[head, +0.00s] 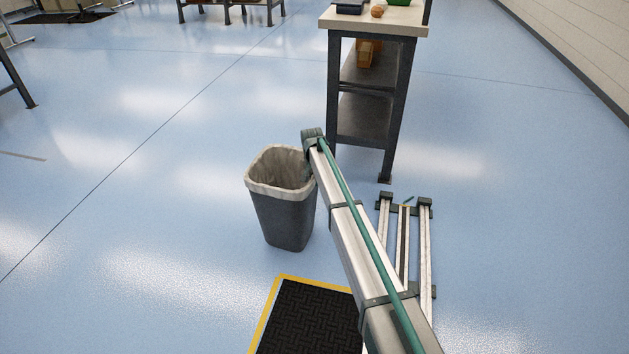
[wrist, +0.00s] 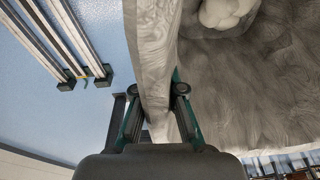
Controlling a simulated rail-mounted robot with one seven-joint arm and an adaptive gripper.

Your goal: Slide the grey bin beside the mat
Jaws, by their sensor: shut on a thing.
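The grey bin (head: 283,222) stands upright on the floor, with a pale liner folded over its rim. The black mat (head: 308,322) with a yellow border lies on the floor nearer to me, with a strip of bare floor between it and the bin. My gripper (head: 309,172) is at the bin's right rim, mostly hidden by my arm. In the wrist view, my gripper (wrist: 158,95) is shut on the lined rim, one finger on each side. The bin's lined inside (wrist: 245,85) fills the right, with a crumpled pale lump in it.
A workbench (head: 378,25) with dark legs stands behind the bin to the right. Metal rails (head: 425,250) lie on the floor right of my arm. The floor left of the bin and mat is clear. More benches (head: 230,5) stand far back.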

